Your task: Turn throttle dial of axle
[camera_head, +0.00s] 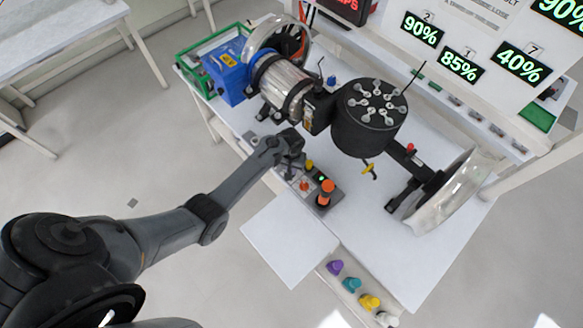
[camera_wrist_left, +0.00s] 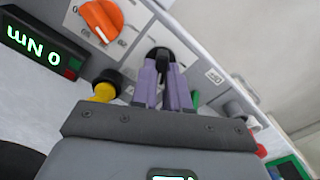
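My left gripper (camera_head: 292,158) reaches in from the left to the upper left end of a small control box (camera_head: 315,192) at the front edge of the table. In the left wrist view, its two purple-grey fingers (camera_wrist_left: 162,78) stand close together, with their tips at a round black dial (camera_wrist_left: 160,52) on a white panel. I cannot tell if they touch or clamp it. An orange dial (camera_wrist_left: 102,18) with printed marks sits left of them. A green-lit display (camera_wrist_left: 42,48) reads 0 Nm. The axle rig (camera_head: 366,118) stands behind the box. My right gripper is not in view.
A yellow knob (camera_wrist_left: 105,88) is close by the fingers, on their left. An orange-red knob (camera_head: 327,187) rises from the box's right end. Purple, teal, yellow and white knobs (camera_head: 352,284) stand along the table's front. A blue unit (camera_head: 228,72) is at the left.

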